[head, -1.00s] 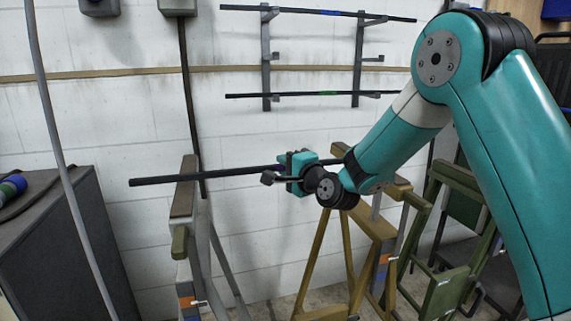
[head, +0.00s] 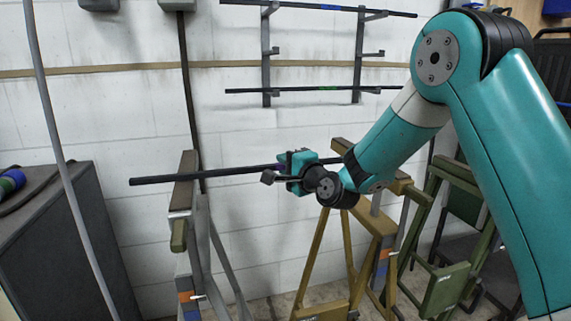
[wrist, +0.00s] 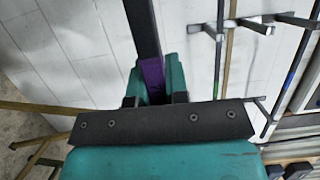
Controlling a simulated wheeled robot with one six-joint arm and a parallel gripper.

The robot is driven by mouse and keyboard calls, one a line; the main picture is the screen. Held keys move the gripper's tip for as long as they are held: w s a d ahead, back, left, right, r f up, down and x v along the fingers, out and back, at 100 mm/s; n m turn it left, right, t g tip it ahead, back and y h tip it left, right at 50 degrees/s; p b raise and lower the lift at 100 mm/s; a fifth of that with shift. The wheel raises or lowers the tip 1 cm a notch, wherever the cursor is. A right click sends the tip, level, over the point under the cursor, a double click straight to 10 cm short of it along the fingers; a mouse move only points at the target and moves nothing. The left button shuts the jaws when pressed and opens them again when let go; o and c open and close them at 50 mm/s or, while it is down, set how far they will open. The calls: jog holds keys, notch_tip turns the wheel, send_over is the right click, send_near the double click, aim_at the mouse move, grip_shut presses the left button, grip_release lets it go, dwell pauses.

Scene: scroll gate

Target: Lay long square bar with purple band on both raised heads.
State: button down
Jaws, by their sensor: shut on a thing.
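My gripper (head: 296,171) is shut on a long dark square bar (head: 225,173), close to its purple band (head: 279,168). The bar lies nearly level across the picture; in the wrist view the purple band (wrist: 152,72) sits between the fingers. The bar's left part crosses over the raised head of the grey stand (head: 186,160) and sticks out beyond it. Its right part passes behind my gripper and arm toward the raised head of the yellow stand (head: 345,147). I cannot tell whether the bar touches either head; my arm hides part of the right side.
A wall rack (head: 267,50) holds a blue-banded bar (head: 290,6) and a green-banded bar (head: 290,89). A green folded stand (head: 447,285) is at the right. A dark cabinet (head: 60,235) and a grey hose (head: 60,160) are at the left.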

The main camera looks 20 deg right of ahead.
jog(key=c, duration=1.1)
grip_release()
jog(key=shift+o, duration=0.2)
jog(key=b+v, duration=0.8)
jog(key=v, duration=0.9)
jog(key=shift+s, duration=0.2)
